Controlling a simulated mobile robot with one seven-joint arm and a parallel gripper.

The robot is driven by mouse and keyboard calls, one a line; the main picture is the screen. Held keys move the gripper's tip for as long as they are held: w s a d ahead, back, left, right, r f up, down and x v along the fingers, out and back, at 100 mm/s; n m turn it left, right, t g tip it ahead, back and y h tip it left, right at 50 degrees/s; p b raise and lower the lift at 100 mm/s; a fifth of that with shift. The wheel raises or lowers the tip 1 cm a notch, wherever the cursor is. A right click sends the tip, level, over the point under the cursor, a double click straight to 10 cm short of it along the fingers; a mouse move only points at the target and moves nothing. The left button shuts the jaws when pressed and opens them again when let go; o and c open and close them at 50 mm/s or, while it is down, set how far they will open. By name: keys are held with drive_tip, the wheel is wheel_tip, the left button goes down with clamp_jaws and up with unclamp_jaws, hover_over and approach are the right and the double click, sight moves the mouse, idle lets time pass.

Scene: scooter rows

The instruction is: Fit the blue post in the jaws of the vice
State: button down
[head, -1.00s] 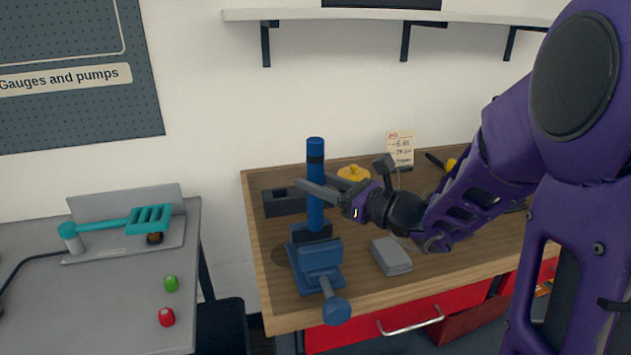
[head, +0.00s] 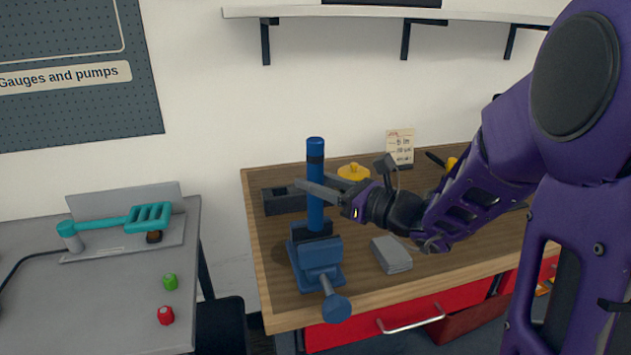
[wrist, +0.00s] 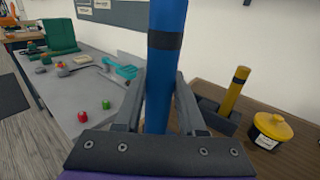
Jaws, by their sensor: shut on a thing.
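The blue post (head: 316,160), with a dark band near its top, stands upright above the blue vice (head: 320,262) on the wooden bench. My gripper (head: 318,192) is shut on the post at about mid-height, coming from the right. In the wrist view the post (wrist: 167,65) runs between the two grey fingers. The post's lower end reaches down to the vice's dark jaws (head: 312,231). Its bottom is hidden, and I cannot tell how deep it sits or whether the jaws touch it.
A dark block (head: 283,202) and a yellow-lidded pot (head: 353,172) stand behind the post. A yellow post (wrist: 235,92) shows in the wrist view. A grey box (head: 391,255) lies right of the vice. A grey table (head: 90,315) at left holds a teal tool.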

sight(322, 213)
drive_tip(key=shift+f+b, duration=1.8)
drive_tip(key=shift+f, duration=0.3)
drive_tip(key=shift+f, duration=1.05)
drive_tip(key=shift+c, duration=2.1)
unclamp_jaws()
drive_tip(key=shift+f, duration=0.1)
drive_tip(key=p+v, duration=0.1)
drive_tip(key=v, duration=1.6)
drive_tip(key=shift+s+d, duration=0.15)
drive_tip(key=shift+s, duration=0.05)
